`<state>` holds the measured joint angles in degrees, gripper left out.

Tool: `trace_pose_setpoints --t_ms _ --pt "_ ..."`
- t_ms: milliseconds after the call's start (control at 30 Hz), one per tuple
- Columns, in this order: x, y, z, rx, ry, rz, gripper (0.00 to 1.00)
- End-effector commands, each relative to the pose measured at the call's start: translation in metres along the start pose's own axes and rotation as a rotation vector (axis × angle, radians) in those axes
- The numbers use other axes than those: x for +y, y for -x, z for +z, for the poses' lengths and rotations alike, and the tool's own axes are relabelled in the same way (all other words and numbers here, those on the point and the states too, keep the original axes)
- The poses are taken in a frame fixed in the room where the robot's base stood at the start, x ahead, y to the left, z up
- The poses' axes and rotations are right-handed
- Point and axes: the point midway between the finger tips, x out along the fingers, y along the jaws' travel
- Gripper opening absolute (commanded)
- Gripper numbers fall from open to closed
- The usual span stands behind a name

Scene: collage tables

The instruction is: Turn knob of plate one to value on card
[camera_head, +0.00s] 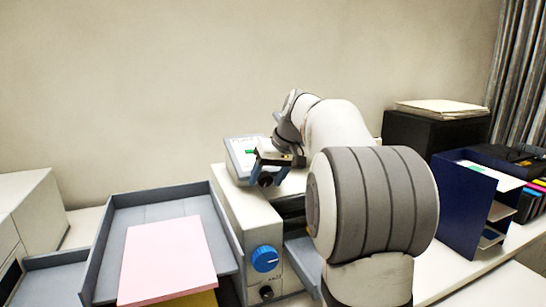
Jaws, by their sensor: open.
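My gripper (273,163) is open. It is at a small grey-blue unit (240,160) with a green-lit display, on top of a cream box (234,205). A black knob (265,180) shows just below the jaws; I cannot tell whether they touch it or stand around it. A blue knob (265,258) with a pale mark is on the front of the cream box, and a smaller black knob (266,292) is below it. No plate number and no readable card value can be made out. My arm hides the area right of the box.
A grey tray (97,262) at left holds a pink sheet (168,258) over something yellow. A black box (408,135) with papers on top (441,108) stands at back right. A dark blue organiser (462,200) stands at right. A pale cabinet (30,215) is far left.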

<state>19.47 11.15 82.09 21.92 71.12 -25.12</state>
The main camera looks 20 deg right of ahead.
Motion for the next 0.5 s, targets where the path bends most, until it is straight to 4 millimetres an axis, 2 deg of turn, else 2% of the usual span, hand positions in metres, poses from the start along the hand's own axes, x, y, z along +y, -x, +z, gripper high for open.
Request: trace_pose_setpoints --t_ms 200,300,500 --pt "-0.005 -0.002 0.001 0.001 0.02 0.193 0.58" --pt "-0.007 0.023 -0.001 0.005 0.014 0.185 0.58" --pt "-0.013 0.056 -0.001 0.002 0.014 0.182 0.58"
